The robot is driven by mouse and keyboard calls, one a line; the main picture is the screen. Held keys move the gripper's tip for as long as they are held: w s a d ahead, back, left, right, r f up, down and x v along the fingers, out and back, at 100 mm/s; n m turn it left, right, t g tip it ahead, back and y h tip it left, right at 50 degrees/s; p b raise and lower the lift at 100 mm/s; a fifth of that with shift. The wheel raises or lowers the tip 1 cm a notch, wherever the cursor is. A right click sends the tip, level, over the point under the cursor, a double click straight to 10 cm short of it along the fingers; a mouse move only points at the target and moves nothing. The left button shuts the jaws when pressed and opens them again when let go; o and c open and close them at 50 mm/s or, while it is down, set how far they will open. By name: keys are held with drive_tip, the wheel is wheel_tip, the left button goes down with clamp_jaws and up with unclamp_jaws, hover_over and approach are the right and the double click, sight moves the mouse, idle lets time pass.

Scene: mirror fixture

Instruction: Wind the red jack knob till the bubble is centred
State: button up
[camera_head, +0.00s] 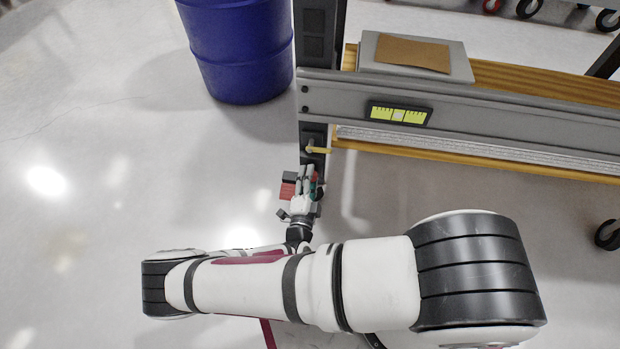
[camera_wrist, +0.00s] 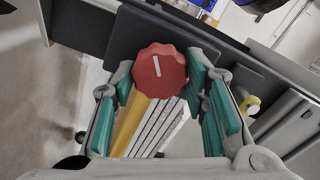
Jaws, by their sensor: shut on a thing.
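The red jack knob (camera_wrist: 158,70) is round with a scalloped rim and a white line across its face, tilted a little from upright in the wrist view. It sits before a dark plate (camera_wrist: 130,32). My gripper (camera_wrist: 160,82) has its teal-padded fingers on both sides of the knob, shut on it. In the head view my gripper (camera_head: 306,174) is at the foot of the dark post and hides most of the knob. The level (camera_head: 399,115) on the grey beam has yellow-green windows with a pale patch near the middle; the bubble's exact place is too small to tell.
A yellow lever (camera_head: 318,150) sticks out of the post just above my gripper. The grey beam (camera_head: 470,121) runs right from the post. A blue drum (camera_head: 240,50) stands behind left. A brown sheet on a grey box (camera_head: 368,50) lies behind the beam. The left floor is clear.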

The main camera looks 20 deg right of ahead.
drive_tip(key=o, duration=1.1)
drive_tip(key=shift+o, duration=0.2)
drive_tip(key=v, duration=1.2)
drive_tip(key=shift+a, duration=0.1)
